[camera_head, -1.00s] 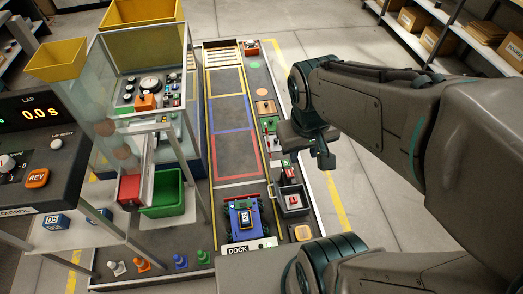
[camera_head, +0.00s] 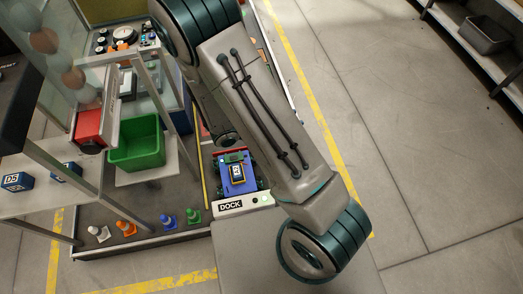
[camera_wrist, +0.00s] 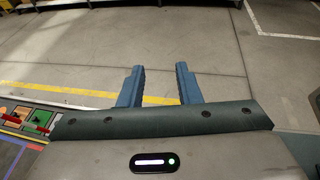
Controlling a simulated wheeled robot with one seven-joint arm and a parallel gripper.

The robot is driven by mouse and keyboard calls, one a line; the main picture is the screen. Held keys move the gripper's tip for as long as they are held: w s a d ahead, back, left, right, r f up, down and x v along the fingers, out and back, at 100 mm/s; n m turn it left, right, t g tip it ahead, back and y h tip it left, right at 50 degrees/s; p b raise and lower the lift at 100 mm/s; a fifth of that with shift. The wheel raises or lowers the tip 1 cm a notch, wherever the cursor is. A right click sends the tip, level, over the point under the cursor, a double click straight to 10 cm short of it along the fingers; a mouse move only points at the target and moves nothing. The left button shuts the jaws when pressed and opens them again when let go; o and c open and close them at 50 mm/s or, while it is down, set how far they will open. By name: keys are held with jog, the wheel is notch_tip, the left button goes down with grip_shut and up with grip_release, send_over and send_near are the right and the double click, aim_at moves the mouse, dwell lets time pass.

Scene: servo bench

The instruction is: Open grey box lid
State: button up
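I cannot make out a grey box with a lid in the views of this moment. In the head view my arm covers the right part of the bench, beside the blue cart (camera_head: 237,177) at the dock. My gripper (camera_wrist: 158,82) shows in the wrist view with its two blue fingers apart and nothing between them. It points out over bare floor. In the head view the gripper is hidden behind my arm.
A green bin (camera_head: 137,147) and a red box (camera_head: 92,128) stand left of the cart. Small cones (camera_head: 168,221) line the bench's front edge. A grey open bin (camera_head: 486,35) sits on the right shelf. The floor (camera_head: 400,150) between bench and shelf is clear.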

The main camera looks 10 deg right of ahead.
jog(key=w+a+f+n+t+y+b, duration=0.1)
jog(key=a+f+n+t+y+b, duration=0.25)
jog(key=f+n, duration=0.55)
jog(key=a+f+n+t+y+b, duration=0.35)
jog(key=f+n, duration=0.25)
jog(key=f, duration=0.7)
jog(key=w+a+f+n+t+y+b, duration=0.1)
jog(key=a+f+n+t+y+b, duration=0.15)
jog(key=f+n+t, duration=0.6)
jog(key=shift+w+d+f+m+g+b, duration=0.25)
jog(key=shift+w+d+f+g+b, duration=0.65)
jog(key=shift+w, duration=1.2)
jog(key=shift+w+d+f+m+g+b, duration=0.25)
jog(key=shift+w+d+f+g+b, duration=0.3)
jog(key=shift+w+f, duration=1.1)
jog(key=shift+w+d+f+m+g+b, duration=0.25)
jog(key=shift+w+d+f+g+b, duration=0.45)
jog(key=shift+w, duration=1.85)
jog(key=shift+r, duration=0.15)
grip_shut()
